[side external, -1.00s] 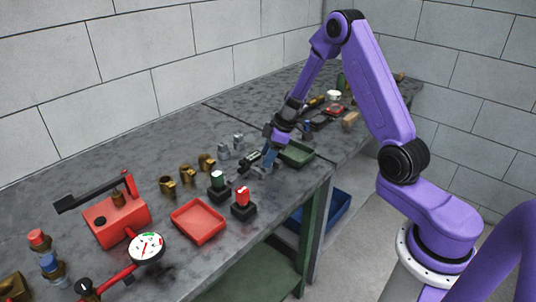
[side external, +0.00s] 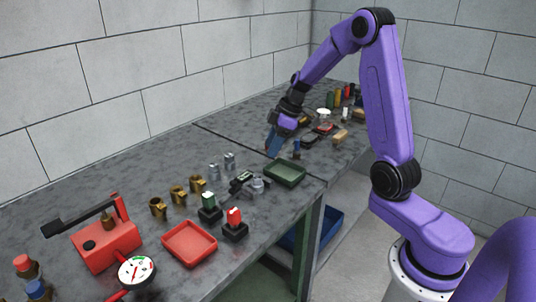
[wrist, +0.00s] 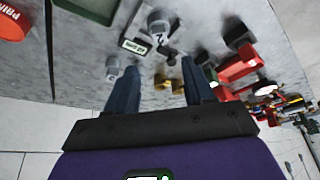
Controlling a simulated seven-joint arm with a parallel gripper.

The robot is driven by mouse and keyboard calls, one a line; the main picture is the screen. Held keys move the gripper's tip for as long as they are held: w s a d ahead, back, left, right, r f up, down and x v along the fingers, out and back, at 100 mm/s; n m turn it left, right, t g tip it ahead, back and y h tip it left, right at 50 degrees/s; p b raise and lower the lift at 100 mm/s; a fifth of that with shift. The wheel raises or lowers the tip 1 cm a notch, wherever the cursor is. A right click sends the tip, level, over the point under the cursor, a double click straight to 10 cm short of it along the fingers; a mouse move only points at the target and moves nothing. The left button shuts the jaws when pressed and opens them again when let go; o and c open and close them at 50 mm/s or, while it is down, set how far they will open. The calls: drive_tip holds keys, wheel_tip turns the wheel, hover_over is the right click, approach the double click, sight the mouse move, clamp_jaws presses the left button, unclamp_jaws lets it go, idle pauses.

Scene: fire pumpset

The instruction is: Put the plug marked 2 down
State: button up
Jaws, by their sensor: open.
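Two small grey metal plugs stand upright near the back of the bench, one (side external: 213,170) and one (side external: 229,160) side by side. A third grey metal piece (side external: 257,185) stands beside a dark block with a lit label, and it also shows in the wrist view (wrist: 158,22). My gripper (side external: 272,149) is raised above the bench, behind the green tray. In the wrist view its blue fingers (wrist: 160,78) are spread apart with nothing gripped between them.
A green tray (side external: 285,172) and a red tray (side external: 190,244) lie on the bench. Several brass fittings (side external: 178,194), a green-topped block (side external: 209,207), a red-topped block (side external: 234,223) and a red pump (side external: 104,245) stand left. Bare bench lies between the pump and the wall.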

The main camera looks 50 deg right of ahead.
drive_tip(key=s+a+r+n+g, duration=0.2)
drive_tip(key=s+a+r+g, duration=0.1)
drive_tip(key=s+a, duration=1.05)
drive_tip(key=s+a+n+h, duration=0.1)
drive_tip(key=s+a+h, duration=0.1)
drive_tip(key=s, duration=1.7)
drive_tip(key=shift+s+a+r+n+h, duration=0.15)
drive_tip(key=shift+a+r+n+h, duration=0.15)
drive_tip(key=shift+a+r+h, duration=0.1)
